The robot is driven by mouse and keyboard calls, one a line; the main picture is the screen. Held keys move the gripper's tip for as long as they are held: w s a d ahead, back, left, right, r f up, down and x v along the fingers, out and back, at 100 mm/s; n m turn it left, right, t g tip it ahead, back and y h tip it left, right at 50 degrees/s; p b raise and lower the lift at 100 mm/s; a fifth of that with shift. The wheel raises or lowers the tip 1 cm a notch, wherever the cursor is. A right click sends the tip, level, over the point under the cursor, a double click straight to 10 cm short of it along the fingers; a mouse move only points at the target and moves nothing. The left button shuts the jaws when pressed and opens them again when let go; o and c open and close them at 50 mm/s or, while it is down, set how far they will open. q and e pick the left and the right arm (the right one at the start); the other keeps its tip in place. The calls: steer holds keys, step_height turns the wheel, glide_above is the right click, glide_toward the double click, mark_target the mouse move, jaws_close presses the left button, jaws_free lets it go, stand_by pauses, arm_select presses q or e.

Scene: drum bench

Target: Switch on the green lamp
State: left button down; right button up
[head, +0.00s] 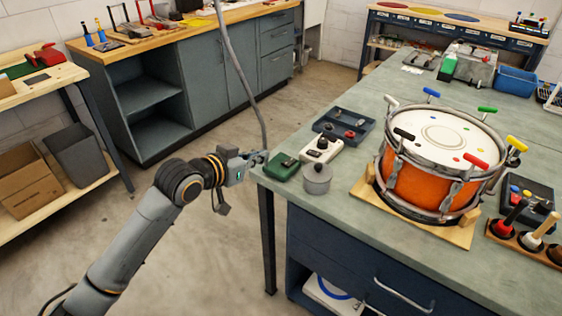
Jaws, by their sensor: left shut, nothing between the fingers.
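My left gripper (257,158) is at the near left corner of the bench, shut and empty. Its tips are close to a small dark green box (281,167); I cannot tell whether they touch it. A cream box (321,149) with dark knobs stands just right of the green box. No lit green lamp can be made out, and I cannot tell which of these small items is the lamp or its switch. My right gripper is not in view.
A grey lidded pot (317,179) stands in front of the cream box. A dark tray (343,126) lies behind it. An orange drum (432,168) with coloured keys sits on a wooden base to the right. Open floor (200,240) lies left of the bench.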

arm_select(q)
glide_above(285, 164)
steer(key=s, duration=0.1)
steer(key=f, duration=0.3)
steer(key=shift+s+a+f, duration=0.15)
steer(key=shift+a+f, duration=0.1)
steer(key=shift+a, duration=0.15)
step_height(285, 164, down, 3)
steer(key=shift+r+p, duration=0.2)
steer(key=shift+p, duration=0.1)
steer(key=shift+s+a+f, duration=0.15)
steer(key=shift+f, duration=0.6)
steer(key=shift+f, duration=0.1)
steer(key=shift+s+f, duration=0.1)
steer(key=shift+f, duration=0.55)
steer(key=shift+r, duration=0.25)
